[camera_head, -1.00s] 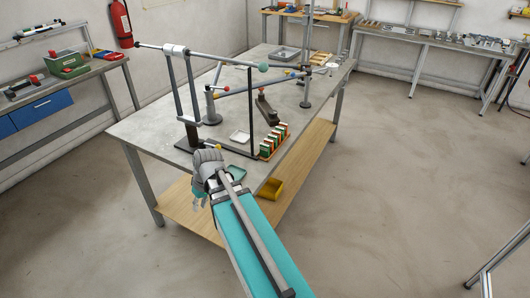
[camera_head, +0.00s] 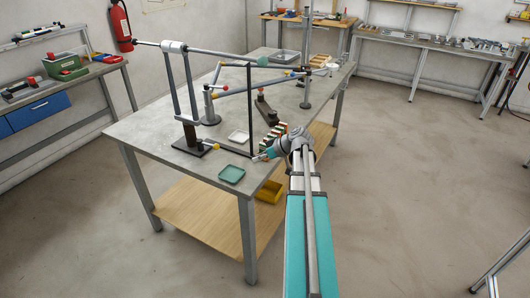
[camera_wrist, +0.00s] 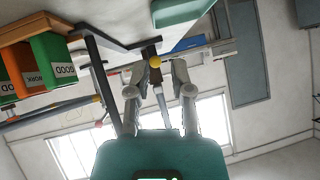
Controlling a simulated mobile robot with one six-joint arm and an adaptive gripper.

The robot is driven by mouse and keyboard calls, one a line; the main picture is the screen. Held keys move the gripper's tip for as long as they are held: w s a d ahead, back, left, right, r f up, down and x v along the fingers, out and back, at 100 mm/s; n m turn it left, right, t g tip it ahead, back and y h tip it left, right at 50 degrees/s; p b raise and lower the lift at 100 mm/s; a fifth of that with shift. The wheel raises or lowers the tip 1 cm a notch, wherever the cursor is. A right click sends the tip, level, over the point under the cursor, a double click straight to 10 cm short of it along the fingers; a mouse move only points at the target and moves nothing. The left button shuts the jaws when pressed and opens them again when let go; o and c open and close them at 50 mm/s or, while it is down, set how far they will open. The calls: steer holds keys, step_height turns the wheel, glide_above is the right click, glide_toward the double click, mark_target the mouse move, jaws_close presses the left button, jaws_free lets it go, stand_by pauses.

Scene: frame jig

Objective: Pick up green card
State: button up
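The card rack (camera_head: 262,150) stands near the right edge of the main table, partly hidden by my arm. It holds several green and orange cards in a row. In the wrist view a green card (camera_wrist: 52,62) with a white "GOOD" label is at the upper left, beside an orange card (camera_wrist: 17,66) and part of another green card (camera_wrist: 6,92). My gripper (camera_wrist: 155,76) is open, with its two fingers apart and nothing between them. In the head view my gripper (camera_head: 268,154) is at the table edge, close to the near end of the rack.
A black post (camera_head: 250,105) and a bar frame (camera_head: 190,90) rise left of the rack. A teal tray (camera_head: 231,174) and a white tray (camera_head: 239,136) lie on the table. A yellow bin (camera_head: 270,189) sits on the lower shelf.

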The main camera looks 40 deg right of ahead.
steer(key=s+d+r+t+h+b, duration=0.1)
steer(key=s+d+r+t, duration=0.1)
steer(key=d, duration=1.1)
steer(key=shift+s+r+n+t, duration=0.15)
steer(key=shift+s+n+t, duration=0.15)
steer(key=shift+s+t, duration=0.65)
steer(key=b+x, duration=0.1)
steer(key=x, duration=0.2)
steer(key=b+x, duration=0.2)
steer(key=x, duration=0.2)
steer(key=shift+d+f, duration=0.1)
steer(key=shift+f, duration=0.15)
steer(key=shift+b+x, duration=0.35)
steer(key=shift+x, duration=0.4)
steer(key=shift+r, duration=0.1)
